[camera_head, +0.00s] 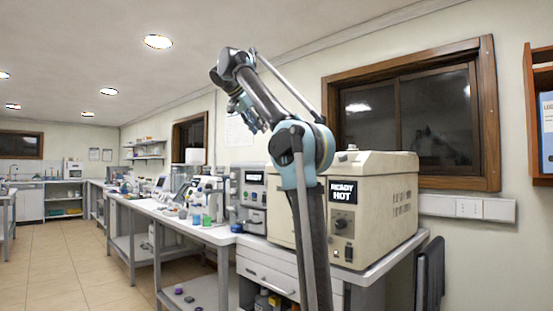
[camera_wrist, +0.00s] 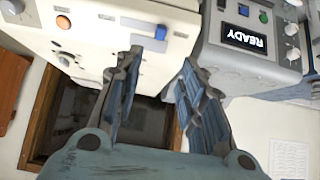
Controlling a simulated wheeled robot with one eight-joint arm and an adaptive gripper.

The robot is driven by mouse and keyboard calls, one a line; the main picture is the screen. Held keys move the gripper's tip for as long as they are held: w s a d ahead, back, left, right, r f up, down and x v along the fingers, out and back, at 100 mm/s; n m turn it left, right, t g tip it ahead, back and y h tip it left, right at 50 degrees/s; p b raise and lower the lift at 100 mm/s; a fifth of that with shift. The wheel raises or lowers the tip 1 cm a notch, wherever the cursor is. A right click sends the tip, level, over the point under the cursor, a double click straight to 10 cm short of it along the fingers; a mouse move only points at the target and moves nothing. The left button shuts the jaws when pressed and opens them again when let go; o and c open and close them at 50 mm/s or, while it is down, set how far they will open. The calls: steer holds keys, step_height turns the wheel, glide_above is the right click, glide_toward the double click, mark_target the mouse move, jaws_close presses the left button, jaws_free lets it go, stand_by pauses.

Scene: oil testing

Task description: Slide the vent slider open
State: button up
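A beige oven-like unit (camera_head: 385,205) with a "READY HOT" display (camera_head: 342,191) stands on the bench at right. In the wrist view, its pale housing (camera_wrist: 90,50) fills the upper left. A small blue tab (camera_wrist: 160,32) sits near one end of a light slotted strip (camera_wrist: 140,24) on it; this looks like the vent slider. My gripper (camera_wrist: 160,62) is open and empty, its two fingers spread just below the tab in the picture. I see no contact with the tab. In the head view my gripper (camera_head: 243,108) hangs above the bench; the slider cannot be made out there.
A grey instrument with a "READY" display (camera_wrist: 244,38) stands close beside the housing, near my right-hand finger. A wood-framed window (camera_head: 412,110) is on the wall behind. The bench (camera_head: 215,235) to the left holds bottles and instruments. The floor (camera_head: 70,265) at left is clear.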

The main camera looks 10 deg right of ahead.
steer(key=x, duration=1.6)
steer(key=shift+s, duration=0.1)
jaws_close()
